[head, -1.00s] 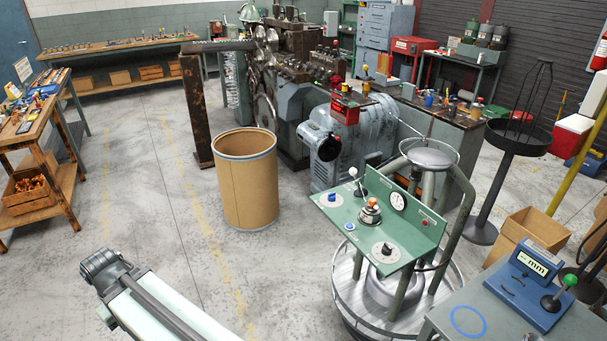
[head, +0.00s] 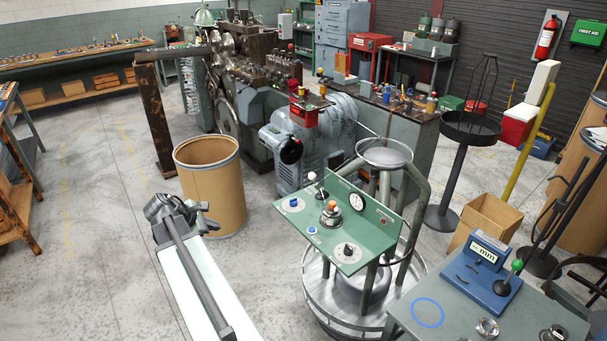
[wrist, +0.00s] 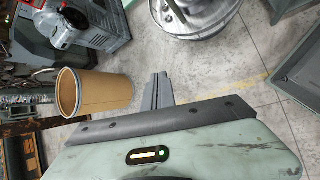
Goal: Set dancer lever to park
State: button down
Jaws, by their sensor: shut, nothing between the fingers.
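A green control panel (head: 340,229) is fixed to the round-based wire stand in the middle of the head view. A short lever with a white ball knob (head: 312,176) rises from a dark base at the panel's back left. Another lever, with a green ball knob (head: 517,265), stands on a blue gauge box (head: 482,268) at the right. No readable label shows which is the dancer lever. My gripper (head: 200,214) is left of the panel, apart from it, in front of the cardboard drum. In the wrist view my gripper (wrist: 160,88) is shut and empty.
The cardboard drum (head: 209,185) stands on the floor behind my gripper; it also shows in the wrist view (wrist: 95,92). The panel carries blue, orange and black controls and a dial (head: 357,202). A grey table (head: 455,318) is at front right. Floor at left is clear.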

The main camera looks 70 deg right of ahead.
jog(key=s+d+r+n+g+h, duration=0.1)
jog(key=s+d+r+n, duration=0.1)
jog(key=s+d+r, duration=0.2)
jog(key=s+d+r+n+g+h+p, duration=0.1)
jog(key=s+d+r+n+g, duration=0.1)
jog(key=s+d, duration=0.9)
jog(key=d+r+n, duration=0.1)
jog(key=d+r, duration=0.1)
jog(key=d, duration=0.1)
jog(key=shift+s+d+h, duration=0.3)
jog(key=shift+d+h, duration=0.05)
jog(key=shift+h, duration=0.05)
jog(key=shift+f, duration=0.1)
jog(key=d+r+b+x, duration=0.1)
jog(key=b+x, duration=0.3)
jog(key=x, duration=0.8)
jog(key=shift+s+d+r, duration=0.45)
jog(key=shift+s+r, duration=0.05)
jog(key=shift+r, duration=0.1)
